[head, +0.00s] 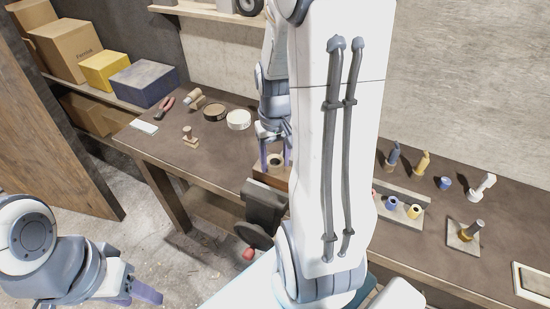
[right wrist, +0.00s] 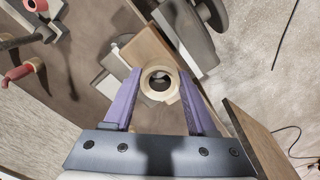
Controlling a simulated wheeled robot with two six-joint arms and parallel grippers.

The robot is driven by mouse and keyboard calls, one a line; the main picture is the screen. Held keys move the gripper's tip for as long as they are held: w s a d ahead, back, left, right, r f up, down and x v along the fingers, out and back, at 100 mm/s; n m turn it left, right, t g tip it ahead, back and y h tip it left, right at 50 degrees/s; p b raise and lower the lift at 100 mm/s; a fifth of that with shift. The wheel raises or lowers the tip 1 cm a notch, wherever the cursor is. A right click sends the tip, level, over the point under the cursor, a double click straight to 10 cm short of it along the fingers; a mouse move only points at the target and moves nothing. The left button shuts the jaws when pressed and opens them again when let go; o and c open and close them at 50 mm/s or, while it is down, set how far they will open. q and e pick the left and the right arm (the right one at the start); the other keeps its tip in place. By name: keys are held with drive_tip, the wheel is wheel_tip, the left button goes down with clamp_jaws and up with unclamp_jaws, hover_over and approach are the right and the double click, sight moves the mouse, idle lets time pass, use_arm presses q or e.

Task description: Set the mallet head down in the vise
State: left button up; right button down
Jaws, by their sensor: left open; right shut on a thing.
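The mallet head (right wrist: 160,86), a pale wooden cylinder with a dark hole, sits between the purple fingers of my right gripper (right wrist: 160,98), which is shut on it. In the head view my right gripper (head: 276,158) holds the mallet head (head: 275,161) at the vise (head: 264,202). The vise is dark grey with wood-faced jaws at the bench's front edge. It also shows behind the mallet head in the right wrist view (right wrist: 190,32). I cannot tell whether the mallet head touches the jaws. My left gripper (head: 140,291) is open and empty, low at the left, away from the bench.
My right arm hides the middle of the bench (head: 165,145). A grey tray (head: 409,209) and several small tools stand right. Boxes (head: 145,82) fill the left shelf.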

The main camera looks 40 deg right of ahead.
drive_tip(key=shift+f+b, duration=0.3)
drive_tip(key=shift+f, duration=0.15)
idle(0.5)
drive_tip(key=shift+c, duration=0.6)
unclamp_jaws()
drive_tip(key=shift+r, duration=0.1)
wheel_tip(320, 180, up, 10)
drive_tip(key=b, duration=0.1)
drive_tip(key=a+f+n+b, duration=0.2)
drive_tip(key=a+n, duration=0.1)
drive_tip(key=a, duration=0.6)
drive_tip(key=s+a+f+n+b, duration=0.1)
drive_tip(key=s+a+f+n, duration=0.1)
drive_tip(key=a, duration=0.4)
drive_tip(key=s+a+f+n+b, duration=0.1)
drive_tip(key=s+a+f+n, duration=0.2)
drive_tip(key=s+a, duration=0.2)
drive_tip(key=s+a+f+n+y+b, duration=0.1)
drive_tip(key=s+a+f+n, duration=0.2)
drive_tip(key=a, duration=0.4)
drive_tip(key=shift+s+a+b, duration=0.3)
drive_tip(key=shift+s+a, duration=0.1)
drive_tip(key=shift+s, duration=0.2)
